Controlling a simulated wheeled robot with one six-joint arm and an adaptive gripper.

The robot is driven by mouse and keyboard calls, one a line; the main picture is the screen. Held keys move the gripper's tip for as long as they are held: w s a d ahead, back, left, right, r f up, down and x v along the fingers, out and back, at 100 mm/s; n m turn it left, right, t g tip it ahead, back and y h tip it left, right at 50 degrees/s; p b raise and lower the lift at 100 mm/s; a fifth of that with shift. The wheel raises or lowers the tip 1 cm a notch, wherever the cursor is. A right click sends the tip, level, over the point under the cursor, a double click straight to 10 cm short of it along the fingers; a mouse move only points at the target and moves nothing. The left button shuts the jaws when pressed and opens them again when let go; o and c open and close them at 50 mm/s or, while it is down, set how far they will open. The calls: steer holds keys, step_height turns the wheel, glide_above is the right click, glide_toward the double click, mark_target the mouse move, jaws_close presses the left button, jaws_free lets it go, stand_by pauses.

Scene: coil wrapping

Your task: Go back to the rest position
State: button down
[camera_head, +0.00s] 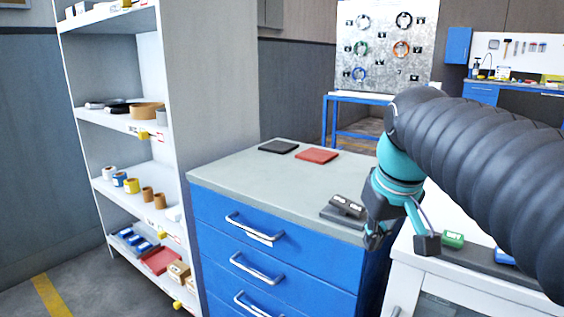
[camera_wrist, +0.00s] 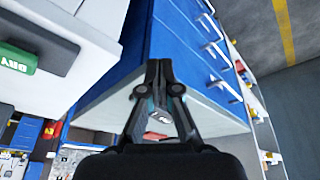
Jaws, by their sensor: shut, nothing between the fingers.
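My gripper (camera_head: 374,240) hangs from my teal wrist at the right end of the blue drawer cabinet (camera_head: 275,240), in front of its right edge. In the wrist view its fingertips (camera_wrist: 158,68) meet, with nothing between them. Behind the fingers the blue cabinet side and drawer fronts show, tilted. My dark ribbed arm sleeve fills the right of the head view and hides part of the bench there.
A black pad (camera_head: 278,146), a red pad (camera_head: 317,155) and a dark device (camera_head: 345,208) lie on the cabinet top. A white shelf (camera_head: 112,55) stands left. A green block (camera_head: 453,240) sits on the right-hand unit. A coil board (camera_head: 385,20) stands behind.

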steer(key=s+f+m+t, duration=0.1)
steer(key=s+f+m, duration=0.1)
steer(key=s+f, duration=0.9)
step_height(320, 180, down, 3)
steer(key=shift+f+t, duration=0.15)
steer(key=shift+t, duration=0.25)
